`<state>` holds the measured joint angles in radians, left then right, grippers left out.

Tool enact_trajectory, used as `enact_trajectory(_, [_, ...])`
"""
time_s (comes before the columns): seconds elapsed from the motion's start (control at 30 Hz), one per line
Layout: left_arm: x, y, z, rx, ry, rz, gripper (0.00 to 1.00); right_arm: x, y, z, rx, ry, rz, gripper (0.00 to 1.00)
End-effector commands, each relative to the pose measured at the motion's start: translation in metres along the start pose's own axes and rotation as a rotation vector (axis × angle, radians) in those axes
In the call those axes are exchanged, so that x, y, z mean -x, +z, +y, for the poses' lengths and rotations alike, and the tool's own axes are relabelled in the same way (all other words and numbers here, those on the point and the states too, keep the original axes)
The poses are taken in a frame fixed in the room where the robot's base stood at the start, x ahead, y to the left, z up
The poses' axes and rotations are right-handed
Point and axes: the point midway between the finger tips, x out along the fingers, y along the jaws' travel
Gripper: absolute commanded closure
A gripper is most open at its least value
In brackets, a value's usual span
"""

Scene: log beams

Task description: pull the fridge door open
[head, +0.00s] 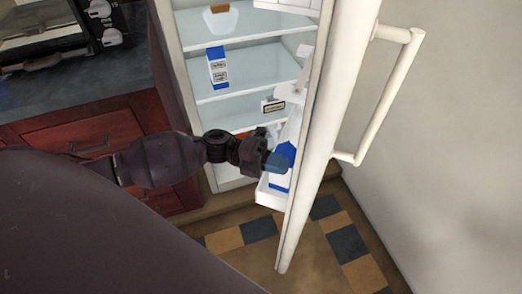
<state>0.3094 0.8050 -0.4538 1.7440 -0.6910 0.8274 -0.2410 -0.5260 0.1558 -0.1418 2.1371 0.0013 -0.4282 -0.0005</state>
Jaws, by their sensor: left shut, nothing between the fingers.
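The white fridge door (335,95) stands open, swung out toward me, with its edge facing me. Its long white handle (386,98) is on the door's outer face, at the right. The fridge interior (240,58) shows behind the door, with glass shelves. My left gripper (277,163) is at the inner side of the door, in front of a door shelf (274,196). It is shut and holds nothing. I cannot tell whether it touches the door. My right gripper is not in view.
A blue and white carton (217,67) stands on a fridge shelf. Red drawers (90,135) under a dark counter (75,85) are at the left. A grey wall (465,150) is close at the right. Tiled floor (325,245) is clear below the door.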

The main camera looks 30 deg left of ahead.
Motion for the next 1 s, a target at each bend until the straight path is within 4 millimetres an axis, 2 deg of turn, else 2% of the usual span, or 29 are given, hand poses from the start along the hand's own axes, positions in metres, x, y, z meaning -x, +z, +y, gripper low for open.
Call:
enact_trajectory(0.1, [-0.018, 0.0, 0.0, -0.001, -0.002, 0.001, 1.0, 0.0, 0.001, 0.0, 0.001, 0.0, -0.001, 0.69])
enact_trajectory(0.3, [-0.034, 0.0, 0.0, 0.001, -0.001, 0.0, 1.0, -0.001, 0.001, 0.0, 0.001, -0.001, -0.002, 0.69])
enact_trajectory(0.83, [-0.039, 0.0, 0.0, 0.0, 0.0, -0.004, 1.0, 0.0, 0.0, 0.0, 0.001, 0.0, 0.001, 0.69])
enact_trajectory(1.0, [-0.051, -0.002, -0.002, -0.001, -0.002, -0.024, 1.0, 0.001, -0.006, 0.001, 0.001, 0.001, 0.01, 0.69])
